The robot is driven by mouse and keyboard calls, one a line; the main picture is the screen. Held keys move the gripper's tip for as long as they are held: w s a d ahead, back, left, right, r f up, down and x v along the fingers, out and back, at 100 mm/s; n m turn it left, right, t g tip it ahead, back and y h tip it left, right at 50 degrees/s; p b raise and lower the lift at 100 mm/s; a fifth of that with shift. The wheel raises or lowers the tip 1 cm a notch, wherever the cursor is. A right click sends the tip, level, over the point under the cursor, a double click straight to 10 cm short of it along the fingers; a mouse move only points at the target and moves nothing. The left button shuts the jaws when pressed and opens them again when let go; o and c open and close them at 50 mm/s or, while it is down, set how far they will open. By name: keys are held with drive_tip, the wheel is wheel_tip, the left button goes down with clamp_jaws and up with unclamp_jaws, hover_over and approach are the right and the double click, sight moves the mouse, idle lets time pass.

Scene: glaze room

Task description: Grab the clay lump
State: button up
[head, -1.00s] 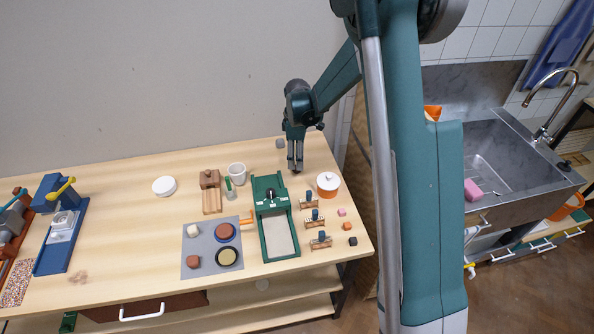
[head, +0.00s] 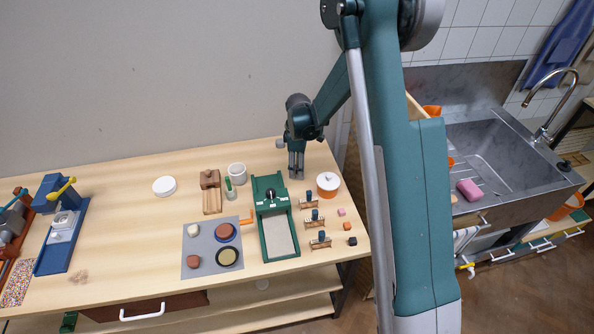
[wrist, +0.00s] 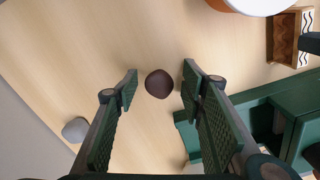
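A dark brown rounded lump (wrist: 159,83), apparently the clay lump, lies on the pale wooden table in the wrist view. It sits between and a little beyond the tips of my gripper, and no contact shows. My gripper (head: 297,177) is open and empty, pointing down over the back right of the table. In the head view its fingers hide the brown lump. A grey lump (head: 280,143) lies behind and left of my gripper; it also shows in the wrist view (wrist: 75,129), outside the left finger.
A green press-like tray (head: 264,222) stands close in front of my gripper. A white cup (head: 237,174) is left. A grey mat (head: 200,246) holds several pieces.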

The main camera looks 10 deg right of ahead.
idle(0.3)
drive_tip(key=c, duration=1)
drive_tip(key=shift+r, duration=0.15)
wheel_tip(320, 180, up, 10)
idle(0.8)
